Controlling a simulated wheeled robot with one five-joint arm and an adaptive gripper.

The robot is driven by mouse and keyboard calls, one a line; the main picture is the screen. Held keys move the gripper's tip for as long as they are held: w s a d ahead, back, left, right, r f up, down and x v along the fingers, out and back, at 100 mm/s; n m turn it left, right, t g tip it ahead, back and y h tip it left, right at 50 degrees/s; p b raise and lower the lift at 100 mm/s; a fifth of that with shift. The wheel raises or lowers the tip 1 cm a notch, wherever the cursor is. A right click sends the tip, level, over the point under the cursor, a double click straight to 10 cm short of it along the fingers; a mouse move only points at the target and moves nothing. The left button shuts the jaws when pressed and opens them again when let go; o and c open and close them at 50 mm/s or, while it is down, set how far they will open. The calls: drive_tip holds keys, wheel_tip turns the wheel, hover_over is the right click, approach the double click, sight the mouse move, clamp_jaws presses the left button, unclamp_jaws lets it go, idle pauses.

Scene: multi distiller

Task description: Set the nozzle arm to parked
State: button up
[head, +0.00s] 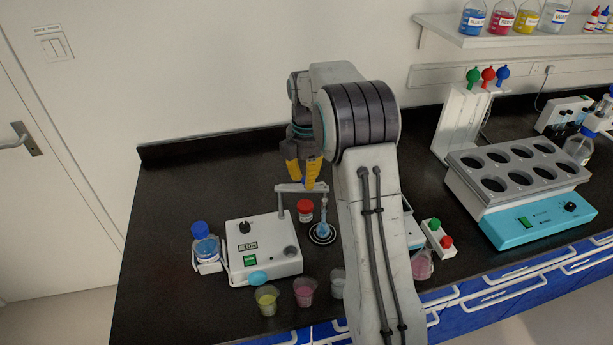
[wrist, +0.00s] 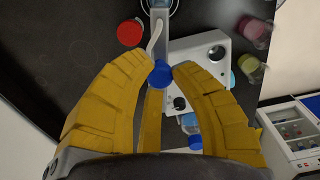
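The nozzle arm (head: 296,188) is a pale horizontal bar on a post of a white device (head: 262,250) with a green switch. A nozzle (head: 323,215) hangs from its right end over a dark round rest with pale rings. My gripper (head: 304,184) has yellow fingers pointing down at the bar. In the wrist view a blue knob (wrist: 160,74) shows between the fingertips of my gripper (wrist: 162,68), close to both. Whether they press on it I cannot tell. The nozzle arm runs up the wrist view (wrist: 158,22). The knob is hidden in the head view.
A red-capped jar (head: 305,210) stands close behind the nozzle. Cups with yellow (head: 266,300) and pink (head: 305,292) liquid stand in front; a blue-capped bottle (head: 205,246) is left. My arm hides part of the bench. The bench's back left is clear.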

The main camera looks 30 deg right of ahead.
clamp_jaws()
drive_tip(key=shift+s, duration=0.1)
drive_tip(key=s+a+m+b, duration=0.1)
drive_tip(key=a+m, duration=0.2)
drive_tip(key=m, duration=0.4)
drive_tip(key=s+a+m+b, duration=0.1)
drive_tip(key=a+m, duration=0.3)
drive_tip(key=m, duration=0.4)
drive_tip(key=shift+s+a, duration=0.2)
drive_tip(key=shift+s, duration=0.6)
drive_tip(key=shift+f, duration=0.1)
